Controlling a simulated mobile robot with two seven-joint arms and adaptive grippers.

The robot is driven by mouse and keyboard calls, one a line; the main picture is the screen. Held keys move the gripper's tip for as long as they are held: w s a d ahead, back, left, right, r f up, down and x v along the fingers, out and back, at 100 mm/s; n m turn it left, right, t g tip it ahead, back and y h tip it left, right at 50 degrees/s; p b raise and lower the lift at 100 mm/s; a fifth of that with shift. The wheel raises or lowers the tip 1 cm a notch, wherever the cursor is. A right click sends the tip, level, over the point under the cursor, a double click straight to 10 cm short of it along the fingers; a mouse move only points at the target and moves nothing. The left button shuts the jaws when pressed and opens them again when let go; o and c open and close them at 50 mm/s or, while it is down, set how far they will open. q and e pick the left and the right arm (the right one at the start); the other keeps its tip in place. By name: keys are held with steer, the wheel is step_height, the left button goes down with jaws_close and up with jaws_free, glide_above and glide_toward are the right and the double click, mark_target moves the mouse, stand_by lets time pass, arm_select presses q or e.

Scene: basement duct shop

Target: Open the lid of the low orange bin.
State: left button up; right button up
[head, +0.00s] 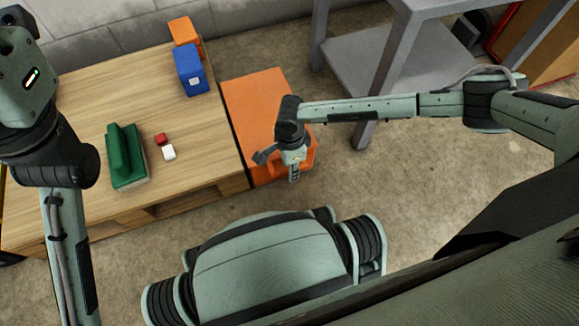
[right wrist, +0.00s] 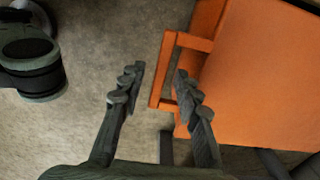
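The low orange bin (head: 258,100) stands on the floor against the right end of the wooden table, its flat orange lid down. In the right wrist view the bin (right wrist: 262,80) fills the right side, with an orange bar handle (right wrist: 161,75) sticking out from its edge. My right gripper (right wrist: 158,80) is open, one finger on each side of the handle bar in the picture; I see no clear contact. In the head view my right gripper (head: 293,171) is over the bin's near edge, and the wrist hides part of the bin. My left gripper is out of view.
The wooden table (head: 90,95) holds a green object (head: 124,156), a blue box (head: 191,70), an orange block (head: 184,32) and small red and white blocks. A grey shelf stand (head: 375,70) is behind right. Floor right of the bin is clear.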

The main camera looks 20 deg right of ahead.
steer(key=shift+c, duration=0.4)
jaws_close()
